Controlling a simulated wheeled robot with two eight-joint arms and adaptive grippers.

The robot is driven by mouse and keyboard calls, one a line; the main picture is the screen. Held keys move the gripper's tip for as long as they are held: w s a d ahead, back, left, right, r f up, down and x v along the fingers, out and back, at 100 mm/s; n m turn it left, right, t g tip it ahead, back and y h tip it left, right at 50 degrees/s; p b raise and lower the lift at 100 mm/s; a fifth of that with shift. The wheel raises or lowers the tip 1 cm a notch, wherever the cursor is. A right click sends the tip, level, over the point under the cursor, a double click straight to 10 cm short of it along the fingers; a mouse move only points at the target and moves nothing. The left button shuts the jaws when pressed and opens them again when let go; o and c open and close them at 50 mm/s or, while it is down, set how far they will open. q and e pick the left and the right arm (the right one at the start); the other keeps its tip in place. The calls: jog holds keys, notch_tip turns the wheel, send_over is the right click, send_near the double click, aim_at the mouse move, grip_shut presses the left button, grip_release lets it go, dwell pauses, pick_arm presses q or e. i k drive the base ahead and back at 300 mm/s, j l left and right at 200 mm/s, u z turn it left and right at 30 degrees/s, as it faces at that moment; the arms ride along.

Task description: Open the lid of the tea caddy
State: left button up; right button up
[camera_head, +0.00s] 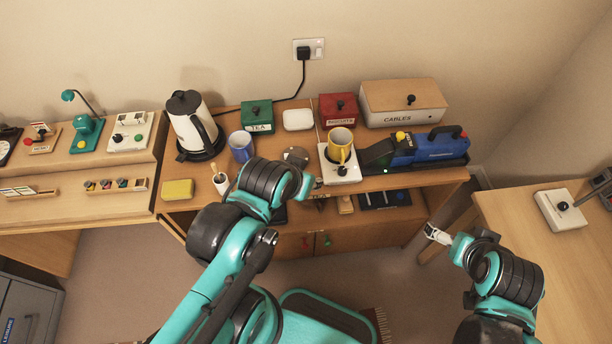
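The tea caddy (257,117) is a green box with a white TEA label on its front and a small black knob on its lid. It stands at the back of the wooden sideboard, between the kettle and a white box, and its lid looks shut. My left gripper (303,187) is in front of the sideboard's front edge, below and right of the caddy and apart from it. Its fingers are mostly hidden by my wrist. My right gripper (432,242) is low over the floor, between sideboard and desk, far from the caddy. Its fingertips are too small to read.
A kettle (194,122) and a blue mug (241,146) stand left of the caddy. A red box (338,108), a yellow mug (340,145) on a white device and a cables box (402,102) stand right. The kettle's cord rises behind the caddy to the socket.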

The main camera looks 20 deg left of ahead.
aim_at(255, 110)
jog(key=u, duration=1.3)
jog(key=i+j+z, duration=0.25)
jog(key=i, duration=0.25)
jog(key=l, duration=0.1)
